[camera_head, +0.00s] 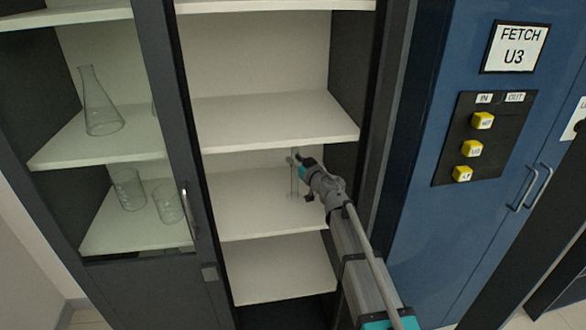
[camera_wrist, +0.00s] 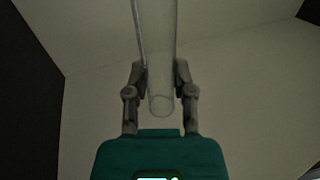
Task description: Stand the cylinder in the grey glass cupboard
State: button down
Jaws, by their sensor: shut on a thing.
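The grey cupboard (camera_head: 165,110) has dark frames, and its right-hand bay stands open with pale shelves. A clear glass cylinder (camera_head: 294,181) stands about upright over the middle shelf (camera_head: 250,215) of that bay, towards the right. My gripper (camera_head: 297,162) reaches in from the front right and is shut on the cylinder near its upper part. In the wrist view the cylinder (camera_wrist: 159,40) lies between the two fingers (camera_wrist: 160,80), with its round end showing. I cannot tell whether its base touches the shelf.
A conical flask (camera_head: 101,115) and two beakers (camera_head: 128,190) (camera_head: 168,203) stand on shelves in the left bay. The middle shelf is clear left of the cylinder. A shelf (camera_head: 270,120) lies close above my gripper. A blue cupboard (camera_head: 420,220) stands at right.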

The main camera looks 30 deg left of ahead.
jog(key=shift+w+a+f+b, duration=0.15)
jog(key=shift+f+b, duration=0.4)
jog(key=shift+f, duration=0.5)
jog(key=shift+c, duration=2.3)
grip_release()
jog(key=v, duration=1.2)
